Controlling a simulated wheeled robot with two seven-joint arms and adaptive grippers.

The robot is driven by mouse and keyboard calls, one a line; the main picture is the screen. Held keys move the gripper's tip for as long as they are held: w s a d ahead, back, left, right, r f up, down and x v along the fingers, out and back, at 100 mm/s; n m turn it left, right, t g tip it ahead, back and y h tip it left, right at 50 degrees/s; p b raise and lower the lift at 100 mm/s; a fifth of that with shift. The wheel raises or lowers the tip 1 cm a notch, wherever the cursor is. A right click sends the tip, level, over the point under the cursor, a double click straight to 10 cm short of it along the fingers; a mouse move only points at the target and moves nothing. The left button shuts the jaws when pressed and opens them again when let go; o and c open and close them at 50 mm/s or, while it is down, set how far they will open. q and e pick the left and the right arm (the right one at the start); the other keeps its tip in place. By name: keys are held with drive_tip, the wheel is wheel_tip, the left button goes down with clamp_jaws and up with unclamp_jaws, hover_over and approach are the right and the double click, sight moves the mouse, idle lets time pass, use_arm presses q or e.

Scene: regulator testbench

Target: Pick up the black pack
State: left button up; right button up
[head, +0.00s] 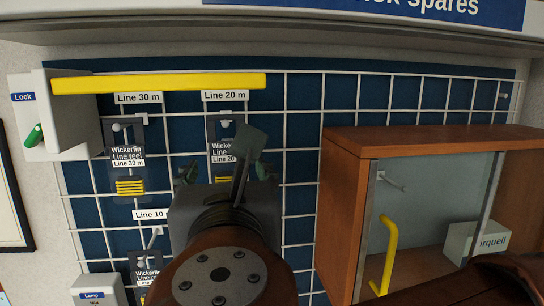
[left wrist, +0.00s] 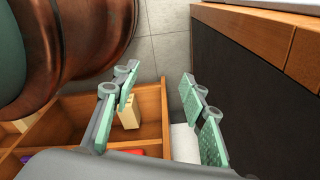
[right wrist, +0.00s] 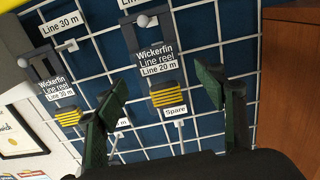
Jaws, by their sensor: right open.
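Several black packs labelled "Wickerfin Line reel", each with a yellow coil, hang on a white wire grid over a blue board. The 20 m pack (head: 221,140) hangs behind my right gripper (head: 226,172), which partly covers it. In the right wrist view, this 20 m pack (right wrist: 158,58) shows between the open, empty fingers, apart from them. The 30 m pack (head: 127,158) hangs to its left. Another pack (head: 146,270), its length hidden, hangs lower, by the "Line 10" label. My left gripper (left wrist: 158,88) is open and empty, seen only in the left wrist view.
A yellow bar (head: 160,83) crosses above the packs from a white "Lock" box (head: 75,115) with a green handle. A wooden cabinet (head: 342,200) with a glass front and yellow handle (head: 388,250) stands right. A wooden divided tray (left wrist: 152,100) lies below my left gripper.

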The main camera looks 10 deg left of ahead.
sight(226, 167)
drive_tip(key=x, duration=0.2)
drive_tip(key=p+x, duration=0.1)
drive_tip(key=x, duration=0.1)
drive_tip(key=shift+w+d+f, duration=0.1)
drive_tip(key=shift+d+f, duration=0.1)
drive_tip(key=shift+s+a, duration=0.15)
drive_tip(key=shift+s, duration=0.3)
drive_tip(key=shift+w, duration=0.45)
drive_tip(key=c, duration=0.3)
drive_tip(key=shift+s, duration=0.1)
drive_tip(key=shift+c, duration=1)
drive_tip(key=shift+s, duration=0.25)
drive_tip(key=c, duration=0.3)
drive_tip(key=shift+c, duration=0.8)
drive_tip(key=shift+w, duration=0.2)
drive_tip(key=c, duration=0.3)
use_arm(q)
drive_tip(key=w, duration=0.1)
drive_tip(key=w+r, duration=0.2)
drive_tip(key=shift+w, duration=0.4)
use_arm(e)
drive_tip(key=shift+s, duration=0.1)
drive_tip(key=shift+c, duration=0.3)
